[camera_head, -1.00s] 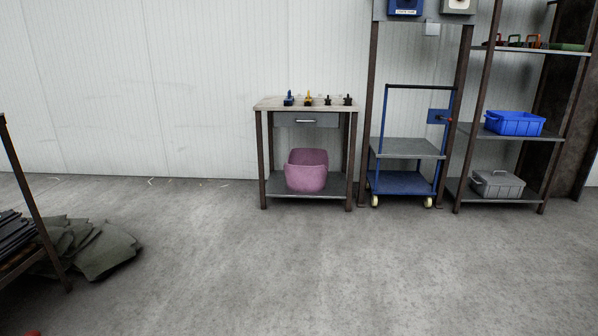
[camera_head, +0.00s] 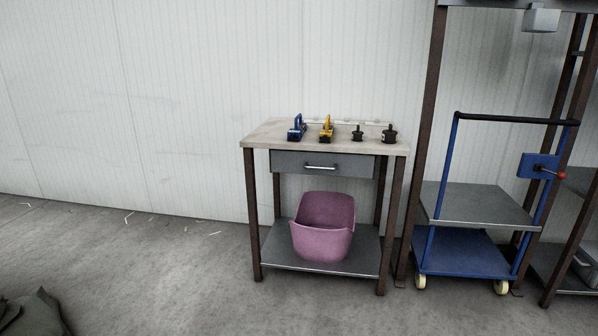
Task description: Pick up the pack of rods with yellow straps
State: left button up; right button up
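No pack of rods with yellow straps can be made out in the head view. A small yellow tool (camera_head: 326,128) stands on the wooden top of a workbench (camera_head: 262,138), beside a blue tool (camera_head: 297,128) and two small black pieces (camera_head: 389,134). Neither of my grippers shows in this view.
A pink tub (camera_head: 322,228) sits on the bench's lower shelf. A blue trolley (camera_head: 465,257) stands to the right, by a dark metal frame (camera_head: 428,130). Dark sheeting (camera_head: 35,315) lies at the lower left. The floor (camera_head: 170,290) before the bench is clear.

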aim_at(325, 135)
jog(key=i+j+u, duration=0.15)
jog(key=i+u, duration=0.25)
jog(key=i, duration=0.4)
jog(key=i+l+u, duration=0.15)
jog(key=i+u, duration=0.2)
jog(key=i, duration=0.45)
